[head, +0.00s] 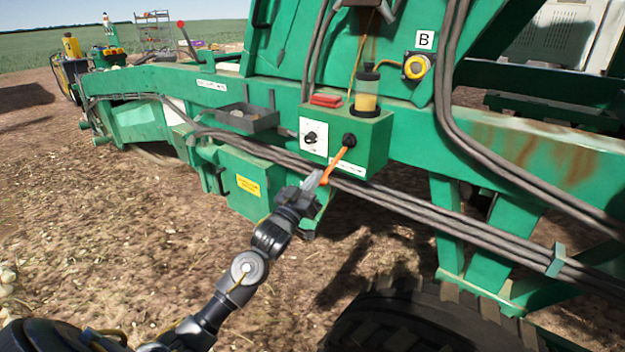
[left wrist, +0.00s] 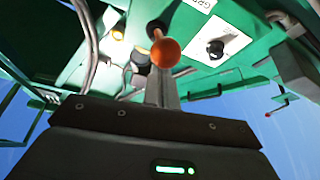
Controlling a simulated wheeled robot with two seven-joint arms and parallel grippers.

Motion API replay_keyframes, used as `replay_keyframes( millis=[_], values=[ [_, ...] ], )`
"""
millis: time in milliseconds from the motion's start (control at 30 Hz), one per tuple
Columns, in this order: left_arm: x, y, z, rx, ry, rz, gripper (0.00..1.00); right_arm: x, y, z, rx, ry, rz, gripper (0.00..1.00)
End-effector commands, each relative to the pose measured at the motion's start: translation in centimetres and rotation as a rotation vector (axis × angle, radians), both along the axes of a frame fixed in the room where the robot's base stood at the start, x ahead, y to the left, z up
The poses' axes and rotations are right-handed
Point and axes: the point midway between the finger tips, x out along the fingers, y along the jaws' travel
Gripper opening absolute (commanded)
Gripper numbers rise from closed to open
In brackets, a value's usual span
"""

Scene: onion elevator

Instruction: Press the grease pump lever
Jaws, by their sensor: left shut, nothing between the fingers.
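The grease pump lever (head: 336,165) is an orange rod angling down and left from a black pivot on the front of a green box. Its round orange end knob shows large in the left wrist view (left wrist: 165,52). My left gripper (head: 314,180) is shut and empty, with its fingertips at the lower end of the lever. In the left wrist view the closed fingers (left wrist: 161,88) point at the knob and partly overlap it from below. I cannot tell whether they touch. My right gripper is in neither view.
The green box (head: 375,140) carries a clear reservoir with yellow grease (head: 366,95) and a white panel with a black knob (head: 312,138). Grey hoses (head: 400,197) run just below. A grey tray (head: 246,117) sits left. A tyre (head: 425,320) stands below right.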

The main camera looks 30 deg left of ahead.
Motion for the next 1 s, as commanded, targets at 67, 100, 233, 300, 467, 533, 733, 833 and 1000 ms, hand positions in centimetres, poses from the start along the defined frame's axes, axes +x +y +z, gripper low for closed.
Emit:
replay_keyframes(
  millis=[67, 100, 233, 300, 467, 533, 733, 833, 1000],
  values=[
    [0.1, -0.3, -1.1, 0.001, 0.021, -0.005, 0.0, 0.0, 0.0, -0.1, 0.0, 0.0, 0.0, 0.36],
    [0.1, -0.3, -1.2, 0.003, 0.023, -0.005, 0.0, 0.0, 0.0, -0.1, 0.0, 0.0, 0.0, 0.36],
    [0.2, -0.3, -1.3, 0.002, 0.027, -0.006, 0.0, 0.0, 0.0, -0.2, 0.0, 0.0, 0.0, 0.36],
    [0.1, -0.3, -1.4, 0.003, 0.029, -0.006, 0.0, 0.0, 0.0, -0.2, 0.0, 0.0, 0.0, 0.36],
    [0.2, -0.4, -1.5, 0.003, 0.032, -0.006, 0.0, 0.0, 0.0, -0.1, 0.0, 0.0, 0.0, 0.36],
    [0.2, -0.4, -1.3, 0.003, 0.032, -0.007, 0.0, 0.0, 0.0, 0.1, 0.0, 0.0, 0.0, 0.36],
    [-0.1, -0.2, 1.5, 0.003, 0.022, -0.01, 0.0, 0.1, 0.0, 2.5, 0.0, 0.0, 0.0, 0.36],
    [-0.4, 0.0, 3.5, 0.002, 0.013, -0.01, 0.0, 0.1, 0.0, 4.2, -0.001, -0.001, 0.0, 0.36],
    [-2.9, 0.2, 1.1, 0.002, 0.011, -0.013, 0.0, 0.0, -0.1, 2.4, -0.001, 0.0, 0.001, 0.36]
  ],
)
